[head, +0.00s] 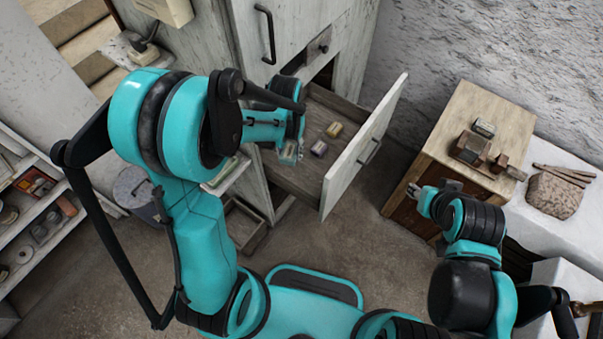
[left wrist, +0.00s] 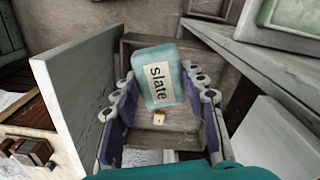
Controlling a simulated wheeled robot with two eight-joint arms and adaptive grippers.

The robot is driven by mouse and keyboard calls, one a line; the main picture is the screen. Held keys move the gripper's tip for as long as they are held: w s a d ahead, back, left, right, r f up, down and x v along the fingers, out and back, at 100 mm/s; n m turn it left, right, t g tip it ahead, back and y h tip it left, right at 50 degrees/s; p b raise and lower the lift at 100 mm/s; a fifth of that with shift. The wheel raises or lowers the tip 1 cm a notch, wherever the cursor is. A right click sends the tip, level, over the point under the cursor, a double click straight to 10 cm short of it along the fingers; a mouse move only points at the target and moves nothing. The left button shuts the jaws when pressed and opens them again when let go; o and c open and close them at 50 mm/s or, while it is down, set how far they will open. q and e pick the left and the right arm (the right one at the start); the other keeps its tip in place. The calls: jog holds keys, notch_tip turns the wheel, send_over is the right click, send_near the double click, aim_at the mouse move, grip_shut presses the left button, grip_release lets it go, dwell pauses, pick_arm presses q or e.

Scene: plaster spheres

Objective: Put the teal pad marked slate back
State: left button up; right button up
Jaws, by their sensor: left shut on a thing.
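The teal pad marked slate (left wrist: 165,75) is held between the fingers of my left gripper (left wrist: 160,92), its label facing the left wrist camera. In the head view my left gripper (head: 290,150) is at the left side of an open drawer (head: 290,181), and the arm partly covers it.
The drawer's tall white front (head: 362,150) stands out from the grey cabinet (head: 245,40). The wooden cabinet (head: 480,115) at right bears small blocks and boxes. Shelves (head: 30,220) stand at left, with a grey bin (head: 135,190) nearby. Floor is clear before the drawer.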

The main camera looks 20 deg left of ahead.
pick_arm(q)
jog(key=f+b, duration=0.1)
jog(key=w+f, duration=0.1)
jog(key=w+f+b, duration=0.1)
jog(key=f, duration=0.1)
jog(key=shift+w+d+f+b, duration=0.1)
jog(key=shift+w+d+b, duration=0.1)
jog(key=shift+b, duration=0.1)
jog(key=w+d+f+m+b, duration=0.25)
jog(key=w+d+f, duration=0.25)
jog(key=w+f, duration=0.4)
jog(key=w+d+f+m+b, duration=0.2)
jog(key=w+d+f+b, duration=0.2)
jog(key=w+f, duration=0.5)
jog(key=b, duration=0.4)
send_over(302, 171)
jog(key=shift+n, duration=0.25)
jog(key=f, duration=0.7)
jog(key=shift+w+d+f, duration=0.15)
jog(key=shift+w+d, duration=0.05)
jog(key=shift+d, duration=0.2)
jog(key=shift+s+a+f, duration=0.25)
jog(key=shift+a, duration=0.15)
notch_tip(302, 171, down, 4)
jog(key=shift+f+b, duration=0.1)
jog(key=shift+b, duration=0.95)
jog(key=shift+r, duration=0.2)
